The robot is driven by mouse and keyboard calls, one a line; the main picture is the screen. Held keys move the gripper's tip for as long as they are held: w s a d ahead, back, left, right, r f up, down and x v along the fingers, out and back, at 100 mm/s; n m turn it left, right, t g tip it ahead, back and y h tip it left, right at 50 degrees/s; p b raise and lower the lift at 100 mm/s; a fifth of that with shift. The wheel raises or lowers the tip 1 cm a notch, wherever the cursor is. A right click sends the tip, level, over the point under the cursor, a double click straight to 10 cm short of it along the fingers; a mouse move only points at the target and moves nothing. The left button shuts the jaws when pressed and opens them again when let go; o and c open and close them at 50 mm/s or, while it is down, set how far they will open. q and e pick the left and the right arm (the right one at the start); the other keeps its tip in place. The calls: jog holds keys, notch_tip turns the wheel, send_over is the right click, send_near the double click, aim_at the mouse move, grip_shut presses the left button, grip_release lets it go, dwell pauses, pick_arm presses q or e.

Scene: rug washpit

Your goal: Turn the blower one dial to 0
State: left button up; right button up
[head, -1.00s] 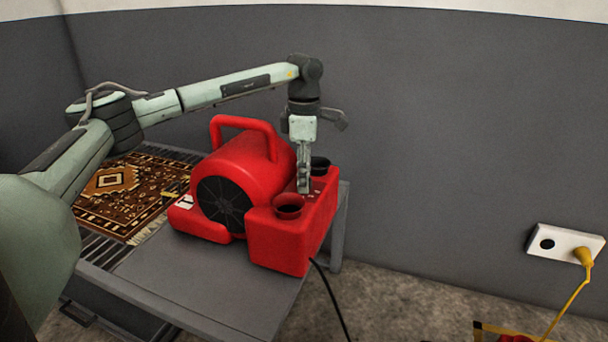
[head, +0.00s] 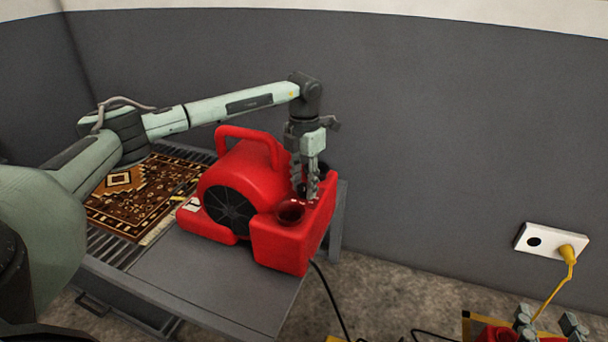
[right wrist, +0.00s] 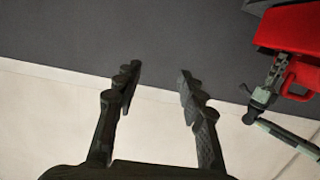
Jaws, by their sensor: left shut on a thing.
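The red blower (head: 242,182) stands on a grey table, with a round dark fan grille, a top handle and a white tag at its left. My left gripper (head: 307,194) points down at the blower's top right part, behind a round red cup-like opening (head: 290,213). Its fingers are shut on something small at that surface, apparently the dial. The fingers hide the dial, and I cannot read its setting. My right gripper (head: 549,331) shows at the bottom right edge, far from this blower. In the right wrist view it (right wrist: 157,82) is open and empty.
A patterned rug (head: 140,200) lies on the slatted left part of the table (head: 215,280). A white wall socket (head: 552,243) holds a yellow plug and cord. A second red object (head: 492,334) is partly visible at the bottom right. A black cable runs along the floor.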

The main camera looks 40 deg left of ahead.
pick_arm(q)
jog(key=shift+r+n+p, duration=0.15)
jog(key=shift+n+p, duration=0.45)
jog(key=shift+n, duration=0.4)
jog(key=shift+n+p, duration=0.65)
jog(key=shift+n, duration=0.25)
jog(key=n+p, duration=0.2)
jog(key=n, duration=0.1)
jog(key=shift+n, duration=0.4)
pick_arm(e)
jog(key=s+d+f+m+g+h, duration=0.2)
jog(key=s+d+f+g+h, duration=0.5)
jog(key=s+d+f+g, duration=0.7)
pick_arm(q)
jog(key=n+p, duration=0.3)
jog(key=n, duration=0.2)
jog(key=shift+n+p, duration=0.65)
jog(key=shift+n, duration=0.25)
pick_arm(e)
notch_tip(320, 180, down, 11)
jog(key=w+d+t+y, duration=0.1)
jog(key=shift+w+d, duration=0.35)
jog(key=shift+w, duration=0.05)
pick_arm(q)
jog(key=o, duration=0.9)
